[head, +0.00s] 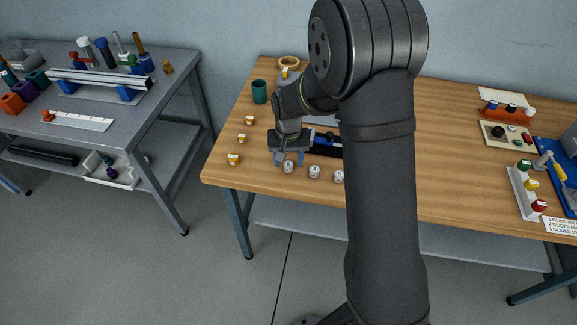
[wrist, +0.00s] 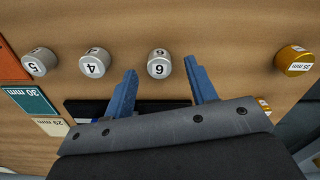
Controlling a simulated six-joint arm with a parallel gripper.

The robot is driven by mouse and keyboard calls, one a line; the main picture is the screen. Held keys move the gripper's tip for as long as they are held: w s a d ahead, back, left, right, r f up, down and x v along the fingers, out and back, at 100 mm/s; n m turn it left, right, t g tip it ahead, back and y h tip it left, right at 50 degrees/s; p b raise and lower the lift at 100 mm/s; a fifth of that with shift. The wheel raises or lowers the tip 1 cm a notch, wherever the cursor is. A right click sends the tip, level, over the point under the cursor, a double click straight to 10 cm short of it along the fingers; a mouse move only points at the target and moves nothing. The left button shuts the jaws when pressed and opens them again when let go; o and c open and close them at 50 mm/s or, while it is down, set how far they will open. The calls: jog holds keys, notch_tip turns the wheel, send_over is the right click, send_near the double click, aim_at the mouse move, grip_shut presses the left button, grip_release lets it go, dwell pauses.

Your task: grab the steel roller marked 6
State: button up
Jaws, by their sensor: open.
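The steel roller marked 6 (wrist: 159,63) is a short silver cylinder with a white label, standing on the wooden table. In the wrist view it shows in the gap between the blue fingertips of my gripper (wrist: 161,69), with bare table visible on both sides of it. My gripper is open and empty. In the head view my gripper (head: 289,158) is just behind the leftmost silver roller (head: 288,167), pointing down. I cannot tell how far the fingertips are above the table.
Silver rollers marked 4 (wrist: 95,63) and 5 (wrist: 39,62) stand in the same row. A brass roller (wrist: 294,61) labelled 35 mm stands on the other side. A green cup (head: 259,92) is farther back. The table's front edge is close to the silver row.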

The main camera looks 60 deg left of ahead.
jog(key=shift+f, duration=0.9)
grip_shut()
jog(key=shift+r, duration=0.1)
